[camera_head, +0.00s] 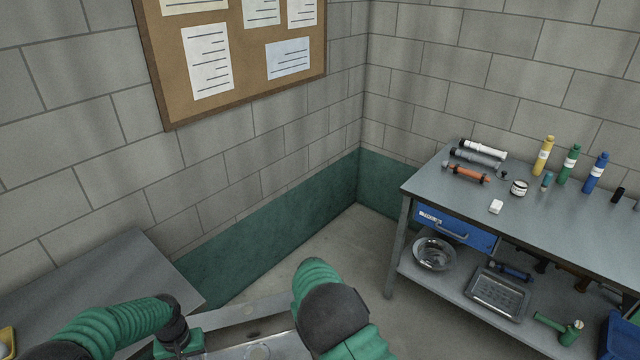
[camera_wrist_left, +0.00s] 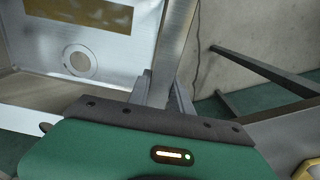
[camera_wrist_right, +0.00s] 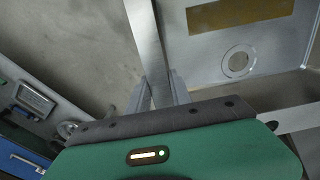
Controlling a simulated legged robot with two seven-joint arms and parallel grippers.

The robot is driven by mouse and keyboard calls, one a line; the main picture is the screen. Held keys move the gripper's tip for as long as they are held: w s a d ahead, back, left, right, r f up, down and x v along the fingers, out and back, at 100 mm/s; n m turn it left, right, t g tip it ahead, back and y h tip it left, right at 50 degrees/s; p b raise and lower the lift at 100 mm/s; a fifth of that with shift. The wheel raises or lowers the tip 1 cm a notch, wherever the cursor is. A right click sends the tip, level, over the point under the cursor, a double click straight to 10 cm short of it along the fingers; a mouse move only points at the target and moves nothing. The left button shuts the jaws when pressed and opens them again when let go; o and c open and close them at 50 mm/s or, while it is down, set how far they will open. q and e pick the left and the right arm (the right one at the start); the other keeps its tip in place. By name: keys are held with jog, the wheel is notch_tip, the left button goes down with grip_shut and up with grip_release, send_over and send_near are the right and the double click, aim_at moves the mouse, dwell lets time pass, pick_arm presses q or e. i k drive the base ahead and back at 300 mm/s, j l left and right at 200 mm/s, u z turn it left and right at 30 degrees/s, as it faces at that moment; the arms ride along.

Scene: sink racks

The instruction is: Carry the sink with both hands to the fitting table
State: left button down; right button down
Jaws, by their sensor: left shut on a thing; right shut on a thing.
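The metal sink (camera_head: 245,310) is at the bottom of the head view, mostly cut off and partly hidden by my arms. Its basin with a round drain shows in the left wrist view (camera_wrist_left: 115,62) and the right wrist view (camera_wrist_right: 285,60). My left gripper (camera_wrist_left: 165,92) is shut on one rim of the sink. My right gripper (camera_wrist_right: 160,92) is shut on another rim; in the head view my right arm hides it. A bare grey tabletop (camera_head: 130,265) lies at the left; I cannot tell whether it is the fitting table.
A workbench (camera_head: 470,205) at the right holds tubes, bottles and small items, with a blue drawer (camera_head: 455,228) and a lower shelf with a bowl (camera_head: 434,254) and a tray (camera_head: 497,294). A corkboard (camera_head: 235,50) hangs on the wall. Bare floor (camera_head: 335,235) shows in the corner.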

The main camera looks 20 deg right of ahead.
aim_at(587, 231)
jog(key=z, duration=1.3)
jog(key=i+l+z, duration=0.7)
